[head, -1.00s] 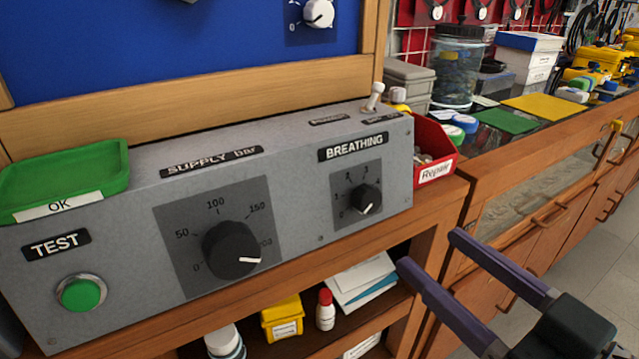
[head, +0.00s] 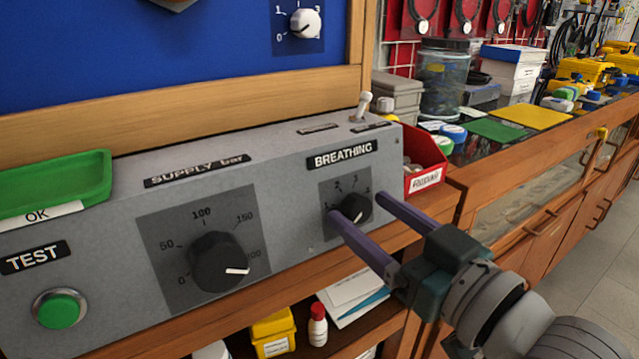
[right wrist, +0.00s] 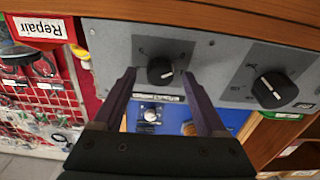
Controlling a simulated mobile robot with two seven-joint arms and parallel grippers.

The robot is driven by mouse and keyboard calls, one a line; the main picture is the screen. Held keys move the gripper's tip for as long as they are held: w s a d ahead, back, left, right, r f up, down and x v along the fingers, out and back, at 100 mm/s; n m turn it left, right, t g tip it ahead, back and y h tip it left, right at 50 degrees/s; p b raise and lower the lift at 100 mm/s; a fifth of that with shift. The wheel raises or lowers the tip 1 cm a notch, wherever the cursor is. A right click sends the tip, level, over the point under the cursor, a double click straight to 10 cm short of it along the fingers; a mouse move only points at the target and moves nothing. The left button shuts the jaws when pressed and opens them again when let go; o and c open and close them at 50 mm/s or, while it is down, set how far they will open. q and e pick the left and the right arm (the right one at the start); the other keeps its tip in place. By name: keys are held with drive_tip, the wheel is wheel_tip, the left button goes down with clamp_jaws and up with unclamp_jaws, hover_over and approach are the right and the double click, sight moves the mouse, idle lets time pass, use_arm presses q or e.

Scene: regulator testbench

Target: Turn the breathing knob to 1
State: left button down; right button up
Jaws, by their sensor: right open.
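The breathing knob (head: 357,207) is a small black dial with a white pointer mark, under the BREATHING label on the grey panel's right side. In the right wrist view the knob (right wrist: 160,71) shows between the open fingertips (right wrist: 160,74), with gaps on both sides. I cannot tell whether the tips reach past its front face. My left gripper is not in view.
The larger supply knob (head: 218,262) and the green test button (head: 60,308) are on the same panel to the left. A toggle switch (head: 362,106) stands on top. A red Repair bin (head: 425,165) is just right of the panel. A shelf with bottles lies below.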

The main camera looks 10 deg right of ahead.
clamp_jaws()
idle(0.4)
drive_tip(key=m+h+p, duration=0.1)
drive_tip(key=m, duration=0.4)
drive_tip(key=shift+r+p, duration=0.15)
drive_tip(key=shift+p, duration=0.25)
drive_tip(key=m, duration=0.3)
drive_tip(key=m+h+p, duration=0.1)
drive_tip(key=m, duration=0.2)
drive_tip(key=shift+a+h, duration=0.1)
drive_tip(key=shift+h, duration=0.2)
drive_tip(key=shift+p, duration=0.3)
unclamp_jaws()
